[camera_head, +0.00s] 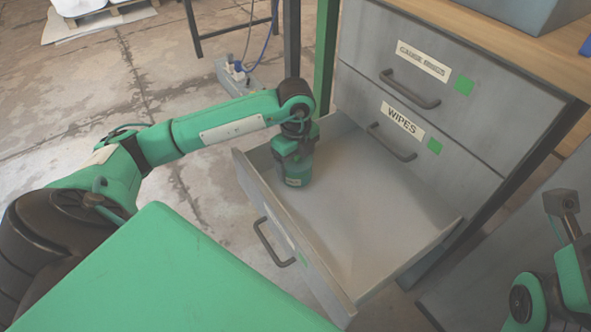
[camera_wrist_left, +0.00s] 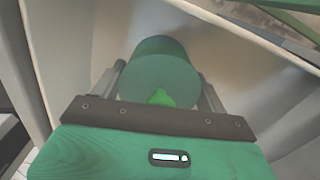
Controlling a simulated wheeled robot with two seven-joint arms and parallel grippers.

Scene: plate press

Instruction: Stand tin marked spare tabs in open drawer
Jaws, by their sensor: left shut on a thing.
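The green tin (camera_head: 297,177) is inside the open bottom drawer (camera_head: 365,240), near its left corner by the front panel. It looks upright. A small pale label shows low on its side, too small to read. My left gripper (camera_head: 294,160) points down and is shut on the tin. In the left wrist view the tin's round green top (camera_wrist_left: 160,75) sits between the two fingers. I cannot tell whether its base touches the drawer floor. Part of my right arm (camera_head: 565,215) shows at the right edge; its jaw state is unclear.
The rest of the drawer floor is bare. Above it are two closed drawers, one marked WIPES (camera_head: 402,118), with handles and green tags. The wooden top (camera_head: 480,30) carries a grey bin (camera_head: 530,10). A power strip (camera_head: 235,72) lies on the floor behind my left arm.

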